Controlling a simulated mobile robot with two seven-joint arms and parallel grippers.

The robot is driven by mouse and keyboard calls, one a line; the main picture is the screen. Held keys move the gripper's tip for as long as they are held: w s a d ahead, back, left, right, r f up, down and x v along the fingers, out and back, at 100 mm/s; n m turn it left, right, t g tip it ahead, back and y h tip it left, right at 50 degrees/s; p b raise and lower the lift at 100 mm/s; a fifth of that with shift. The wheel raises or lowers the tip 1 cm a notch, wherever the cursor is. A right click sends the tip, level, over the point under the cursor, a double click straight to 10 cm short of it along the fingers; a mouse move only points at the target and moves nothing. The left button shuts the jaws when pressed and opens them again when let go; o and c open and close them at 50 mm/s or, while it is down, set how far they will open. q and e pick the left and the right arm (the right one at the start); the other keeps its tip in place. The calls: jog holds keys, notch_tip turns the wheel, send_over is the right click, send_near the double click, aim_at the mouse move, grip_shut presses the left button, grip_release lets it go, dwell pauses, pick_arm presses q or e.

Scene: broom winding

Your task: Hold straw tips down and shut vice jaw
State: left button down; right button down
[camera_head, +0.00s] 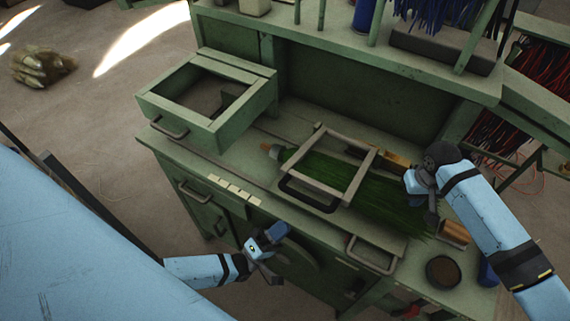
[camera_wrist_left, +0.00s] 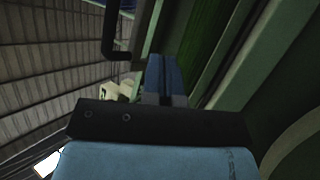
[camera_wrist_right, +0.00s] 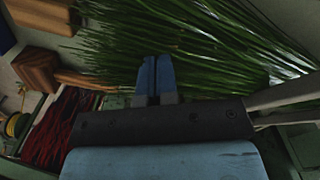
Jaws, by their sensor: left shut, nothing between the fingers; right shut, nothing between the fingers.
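A bundle of green straw (camera_head: 385,198) lies on the green workbench, its tips fanning out to the right. A grey frame-shaped vice jaw (camera_head: 336,168) with a dark handle lies over the bundle's middle; whether it presses the straw I cannot tell. My right gripper (camera_head: 432,212) is shut and empty at the straw's tip end, and in the right wrist view its blue fingers (camera_wrist_right: 154,78) show in front of the green strands. Whether they touch the straw I cannot tell. My left gripper (camera_head: 274,236) is shut and empty in front of the bench's front edge, apart from the vice jaw.
An open green drawer-like box (camera_head: 208,98) stands at the bench's back left. Wooden blocks (camera_head: 455,233) and a round dark dish (camera_head: 442,271) sit at the right. A shelf (camera_head: 400,66) with blue bristles runs along the back. A drawer handle (camera_head: 371,255) sticks out at the front.

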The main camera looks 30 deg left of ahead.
pick_arm(q)
jog(key=w+d+r+n+g, duration=0.3)
jog(key=w+d+n+g, duration=0.3)
jog(key=d, duration=0.3)
jog(key=s+d+r+g+h, duration=0.3)
jog(key=s+d+r+g, duration=0.15)
jog(key=d+g, duration=0.2)
notch_tip(320, 180, up, 20)
jog(key=r+m+g+y, duration=0.1)
jog(key=m+g+y, duration=1.15)
jog(key=m, duration=0.55)
send_over(290, 188)
jog(key=w, duration=0.1)
jog(key=t+y, duration=0.1)
jog(key=t, duration=0.1)
jog(key=f, duration=1.3)
jog(key=shift+s+f, duration=0.3)
jog(key=shift+s, duration=0.1)
